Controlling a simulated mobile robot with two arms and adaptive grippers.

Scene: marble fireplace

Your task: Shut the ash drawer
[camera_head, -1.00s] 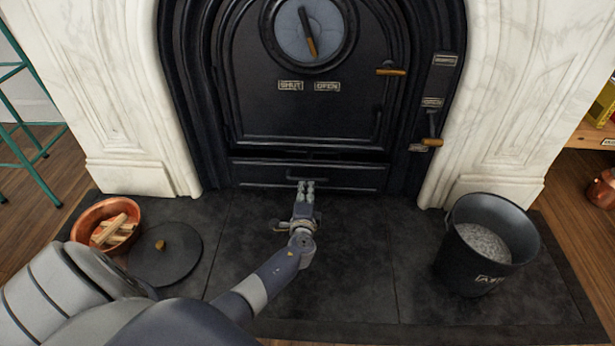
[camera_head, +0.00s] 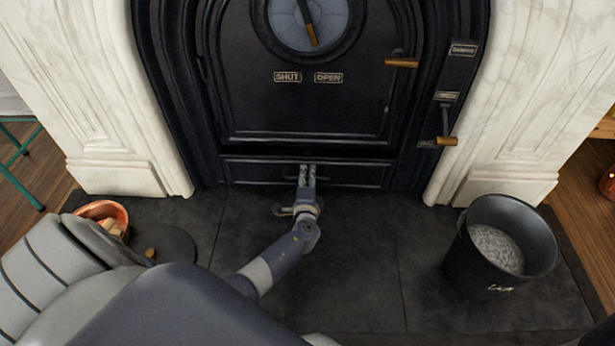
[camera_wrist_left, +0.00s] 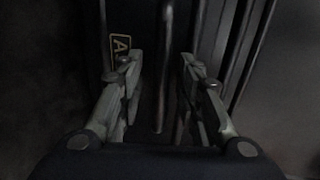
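The black ash drawer (camera_head: 250,172) is the low, wide front under the stove door. A dark slot shows above it, and I cannot tell exactly how far it stands out. My left gripper (camera_head: 307,168) reaches straight to the middle of this front. In the left wrist view, the fingers of my left gripper (camera_wrist_left: 160,68) are apart. The thin bar handle (camera_wrist_left: 165,75) runs between them, with no clear contact on either side. Part of a lettered plate (camera_wrist_left: 120,47) shows on the drawer beside one finger. My right gripper is not in view.
An ash bucket (camera_head: 468,262) stands at the right of the dark hearth (camera_head: 355,265). A round lid (camera_head: 176,247) and a copper bowl of wood (camera_head: 115,212) are at the left, partly behind my arm. The stove door (camera_head: 300,110) above is shut.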

